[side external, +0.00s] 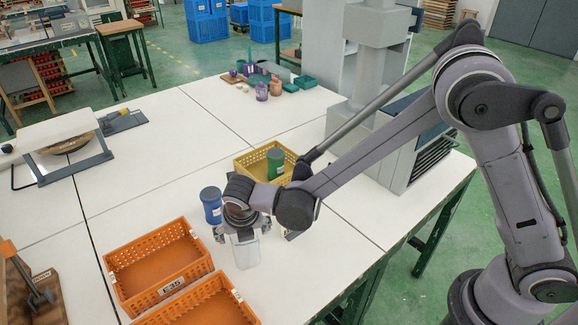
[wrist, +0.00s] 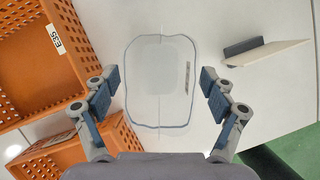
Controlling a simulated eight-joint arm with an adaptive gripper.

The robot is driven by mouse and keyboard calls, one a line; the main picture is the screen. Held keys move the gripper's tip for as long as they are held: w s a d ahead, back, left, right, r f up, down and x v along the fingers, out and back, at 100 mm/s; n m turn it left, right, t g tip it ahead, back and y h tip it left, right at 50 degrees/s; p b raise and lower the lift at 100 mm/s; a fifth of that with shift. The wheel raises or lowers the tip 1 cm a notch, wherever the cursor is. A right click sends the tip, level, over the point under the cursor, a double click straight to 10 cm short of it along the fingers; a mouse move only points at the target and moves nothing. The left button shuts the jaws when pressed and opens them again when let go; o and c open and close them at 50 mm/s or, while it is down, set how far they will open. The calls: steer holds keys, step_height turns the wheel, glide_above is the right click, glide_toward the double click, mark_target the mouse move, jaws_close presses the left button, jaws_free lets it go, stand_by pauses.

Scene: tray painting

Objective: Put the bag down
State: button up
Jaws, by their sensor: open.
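The bag (side external: 247,252) is a clear, see-through pouch standing on the white table just right of the orange crates. In the wrist view the bag (wrist: 162,70) shows from above as a rounded outline with a small printed strip on its right side. My gripper (side external: 242,229) is right above the bag. In the wrist view the fingers of my gripper (wrist: 159,80) are spread wide, one on each side of the bag, with a visible gap to its outline. The bag's upper part is partly hidden by my gripper in the side view.
Two orange crates (side external: 160,291) stand left of the bag, one with an E35 label. A blue can (side external: 211,206) stands behind my gripper. A yellow crate (side external: 243,165) holds a green can (side external: 276,161). A small board on a grey block (wrist: 265,52) lies to the right.

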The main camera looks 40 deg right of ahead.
steer(key=v, duration=1.2)
steer(key=s+d+r+m+y, duration=0.1)
steer(key=s+d+r+m, duration=0.2)
steer(key=d+m, duration=0.5)
steer(key=s+d+r+m+y, duration=0.1)
steer(key=s+d+r+m, duration=0.15)
steer(key=d+m, duration=0.5)
steer(key=s+d+m+t, duration=0.3)
steer(key=s+d+m, duration=0.4)
steer(key=m, duration=0.9)
steer(key=shift+s+d+f, duration=0.2)
steer(key=shift+d+f, duration=0.1)
steer(key=shift+d, duration=0.85)
